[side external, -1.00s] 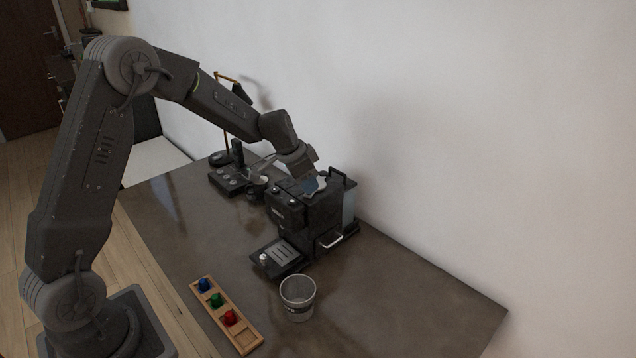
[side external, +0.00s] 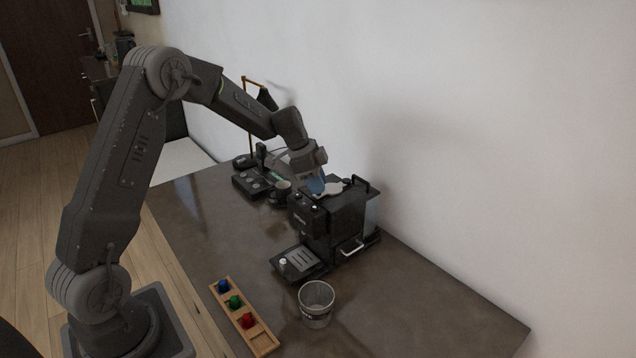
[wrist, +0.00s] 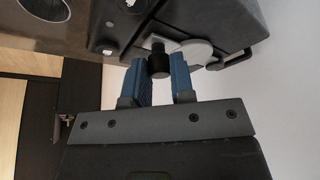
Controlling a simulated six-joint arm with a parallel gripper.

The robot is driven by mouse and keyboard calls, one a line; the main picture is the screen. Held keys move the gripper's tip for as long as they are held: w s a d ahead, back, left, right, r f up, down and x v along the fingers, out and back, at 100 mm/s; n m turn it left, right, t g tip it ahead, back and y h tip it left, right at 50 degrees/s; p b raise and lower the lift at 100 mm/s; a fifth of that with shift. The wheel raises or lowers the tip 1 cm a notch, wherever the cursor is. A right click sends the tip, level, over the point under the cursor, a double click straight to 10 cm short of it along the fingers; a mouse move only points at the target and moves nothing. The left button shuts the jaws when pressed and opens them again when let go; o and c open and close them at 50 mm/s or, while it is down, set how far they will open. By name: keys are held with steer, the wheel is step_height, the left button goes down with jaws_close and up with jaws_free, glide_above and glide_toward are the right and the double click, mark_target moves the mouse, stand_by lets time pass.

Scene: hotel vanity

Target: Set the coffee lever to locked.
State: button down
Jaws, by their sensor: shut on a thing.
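The black coffee machine (side external: 330,222) stands on the counter, with a pale lever (side external: 334,188) on its top. In the wrist view the lever shows as a light grey flat piece (wrist: 198,52) with a black knob (wrist: 158,63) at its end. My gripper (side external: 317,184) is at the far left edge of the machine's top. In the wrist view my gripper (wrist: 158,70) has its blue fingers on either side of the black knob and is shut on it. The fingers partly hide the lever in the side view. I cannot read any lock marking.
The right counter is clear.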

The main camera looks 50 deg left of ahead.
steer(key=c, duration=1)
jaws_free()
steer(key=v, duration=1.4)
